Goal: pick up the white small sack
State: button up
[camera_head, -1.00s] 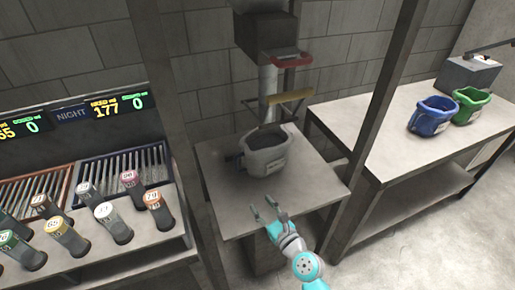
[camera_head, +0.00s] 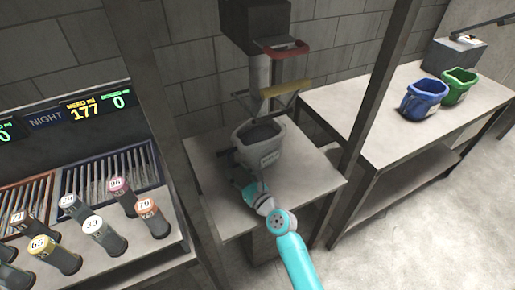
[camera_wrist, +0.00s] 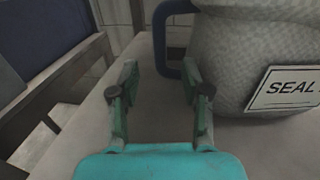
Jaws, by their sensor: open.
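The white small sack (camera_head: 262,146) looks greyish white and open at the top, and stands on the small table (camera_head: 318,172) under the machine. In the wrist view the sack (camera_wrist: 262,50) fills the upper right, with a label reading "SEAL". A dark blue-grey loop handle (camera_wrist: 161,42) shows at its left side. My gripper (camera_wrist: 158,85) is open and empty, its two fingers pointing at the handle from in front, with the handle just beyond the fingertips. In the head view my arm hides the fingertips at the sack's lower left.
A machine with a red handle (camera_head: 285,49) and a yellow bar (camera_head: 281,88) stands over the sack. Blue (camera_head: 424,98) and green (camera_head: 458,86) sacks stand on the right table. Several numbered tubes (camera_head: 99,235) stand at left. A frame post (camera_head: 372,105) rises right of the small table.

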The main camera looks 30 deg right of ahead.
aim_at(231, 165)
jog(key=w, duration=0.3)
jog(key=w+a, duration=0.1)
jog(key=w, duration=0.1)
grip_shut()
jog(key=shift+r, duration=0.1)
